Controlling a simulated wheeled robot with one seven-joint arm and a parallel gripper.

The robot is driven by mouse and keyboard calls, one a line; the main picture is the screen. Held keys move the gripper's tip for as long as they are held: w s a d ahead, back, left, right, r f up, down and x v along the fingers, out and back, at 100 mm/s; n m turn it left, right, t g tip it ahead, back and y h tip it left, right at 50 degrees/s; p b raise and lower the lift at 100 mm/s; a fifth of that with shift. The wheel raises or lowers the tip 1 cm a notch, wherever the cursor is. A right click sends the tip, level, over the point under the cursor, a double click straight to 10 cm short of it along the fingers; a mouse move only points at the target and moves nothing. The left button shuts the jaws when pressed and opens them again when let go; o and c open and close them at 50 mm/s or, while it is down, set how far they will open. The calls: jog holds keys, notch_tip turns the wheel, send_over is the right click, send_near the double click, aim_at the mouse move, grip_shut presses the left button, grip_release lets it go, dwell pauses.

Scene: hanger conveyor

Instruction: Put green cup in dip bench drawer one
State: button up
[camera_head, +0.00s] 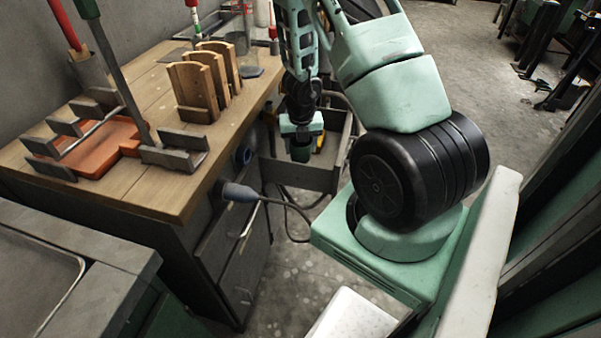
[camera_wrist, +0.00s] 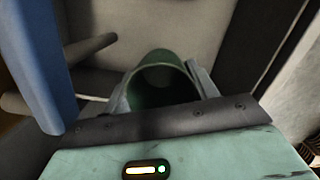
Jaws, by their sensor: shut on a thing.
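The green cup (camera_wrist: 160,82) is between the two fingers of my gripper (camera_wrist: 162,95) in the wrist view, its open mouth toward the camera. In the head view my gripper (camera_head: 301,140) points down with the green cup (camera_head: 301,153) under it. They are over or inside the pulled-out drawer (camera_head: 300,178) at the bench's right side. Whether the cup touches the drawer floor cannot be told. A grey drawer surface (camera_wrist: 95,80) shows around the cup in the wrist view.
The wooden bench (camera_head: 135,195) carries wooden slats (camera_head: 200,85), an orange tray (camera_head: 105,150) and metal brackets. A yellow item (camera_head: 321,141) lies in the drawer beside the cup. A blue-grey plug with a cable (camera_head: 240,192) sticks out below the bench top. A blue object (camera_wrist: 35,65) is close in the wrist view.

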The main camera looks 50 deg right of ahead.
aim_at(300, 162)
notch_tip(300, 162, down, 7)
jog(key=b, duration=0.5)
jog(key=shift+r, duration=0.2)
jog(key=shift+f, duration=0.1)
jog(key=o, duration=1.1)
jog(key=shift+c, duration=0.2)
jog(key=r+p, duration=0.3)
jog(key=r, duration=0.1)
jog(key=r+p, duration=0.3)
jog(key=r, duration=0.1)
jog(key=s+a+r+p, duration=0.1)
jog(key=r+p, duration=0.2)
jog(key=r, duration=0.1)
jog(key=shift+r, duration=0.1)
